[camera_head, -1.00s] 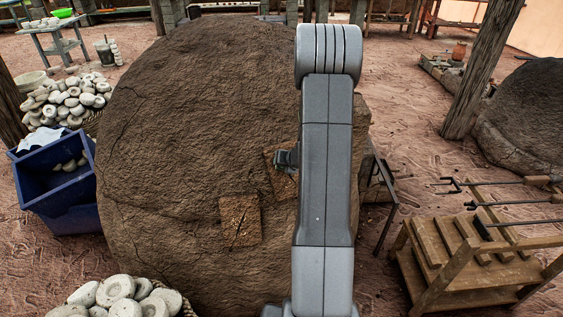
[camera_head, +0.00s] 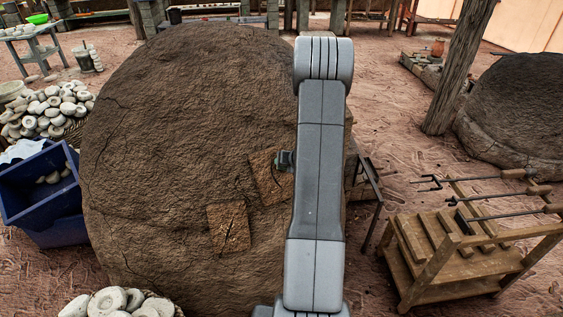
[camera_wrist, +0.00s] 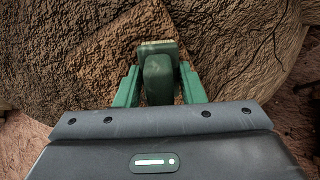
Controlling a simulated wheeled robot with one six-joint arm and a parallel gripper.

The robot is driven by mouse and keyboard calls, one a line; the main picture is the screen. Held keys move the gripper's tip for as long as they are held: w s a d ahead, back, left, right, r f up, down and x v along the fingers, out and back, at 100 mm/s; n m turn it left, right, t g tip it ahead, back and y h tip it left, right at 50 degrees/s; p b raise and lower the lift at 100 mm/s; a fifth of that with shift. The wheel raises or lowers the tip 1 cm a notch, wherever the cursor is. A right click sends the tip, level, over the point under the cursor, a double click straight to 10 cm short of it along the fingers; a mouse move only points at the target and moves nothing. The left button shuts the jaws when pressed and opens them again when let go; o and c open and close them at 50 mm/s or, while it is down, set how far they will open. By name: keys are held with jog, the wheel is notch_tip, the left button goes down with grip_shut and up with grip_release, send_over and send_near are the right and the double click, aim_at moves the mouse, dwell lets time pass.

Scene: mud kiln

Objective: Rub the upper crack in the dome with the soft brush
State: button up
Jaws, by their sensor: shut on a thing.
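The large brown mud dome (camera_head: 170,120) fills the middle of the head view. It bears two lighter square patches: a lower patch (camera_head: 229,228) with a dark crack, and an upper patch (camera_head: 266,181) partly hidden behind my arm. In the wrist view the upper patch (camera_wrist: 115,60) lies behind the brush. My gripper (camera_wrist: 158,88) is shut on the soft brush (camera_wrist: 158,75), a green handle with a tan end, held between its green fingers. The brush end appears close to the patch's right part; I cannot tell whether it touches.
A wooden rack (camera_head: 470,245) with iron tools stands at the right. A blue crate (camera_head: 45,200) and heaps of pale round pieces (camera_head: 50,108) stand at the left. A post (camera_head: 462,70) and a second dome (camera_head: 515,110) are at the back right.

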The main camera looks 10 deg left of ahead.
jog(key=p+v, duration=0.1)
jog(key=v, duration=0.5)
dwell(0.4)
jog(key=shift+r, duration=0.15)
jog(key=p+v, duration=0.1)
jog(key=v, duration=0.1)
jog(key=shift+s+d+r, duration=0.2)
jog(key=shift+s+r, duration=0.05)
jog(key=shift+r, duration=0.1)
dwell(0.6)
